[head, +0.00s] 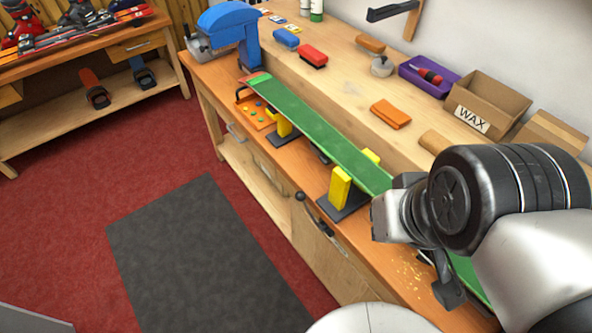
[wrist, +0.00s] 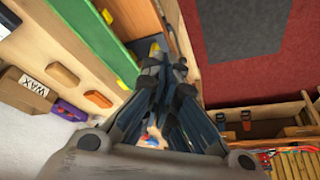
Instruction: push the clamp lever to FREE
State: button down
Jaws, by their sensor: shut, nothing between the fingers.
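The clamp lever (head: 313,213) is a dark rod with a black ball knob, at the front edge of the orange-brown bench. It slants from the knob at upper left down to the right. I cannot read any FREE mark beside it. My gripper (head: 450,294) is low at the right in the head view, over the bench near the green board, well to the right of the lever and apart from it. In the wrist view my gripper (wrist: 163,58) has its fingers together with nothing between them. I cannot make out the lever in the wrist view.
A long green board (head: 320,131) lies on yellow-padded supports (head: 341,188) along the bench. A blue machine (head: 232,25) stands at the far end. A cardboard WAX box (head: 487,101) and a purple tray (head: 430,88) stand on the back ledge. The floor mat (head: 205,250) is clear.

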jog(key=shift+a, duration=0.1)
jog(key=w+a+g+p, duration=0.1)
jog(key=w+a+g, duration=0.1)
jog(key=w, duration=0.7)
jog(key=w+a+g+p, duration=0.1)
jog(key=w+a+p, duration=0.15)
jog(key=w, duration=0.65)
jog(key=w+a+f+n+g+h, duration=0.1)
jog(key=w+a+f, duration=0.3)
jog(key=f, duration=0.5)
jog(key=w+a+f+g+h+p, duration=0.1)
jog(key=w+a+f, duration=0.4)
jog(key=f, duration=0.5)
jog(key=w, duration=0.2)
jog(key=shift+w+a+n+g+h+p, duration=0.15)
jog(key=shift+w+n+g+h+p, duration=0.15)
jog(key=shift+w+n+h, duration=0.1)
jog(key=shift+s, duration=0.1)
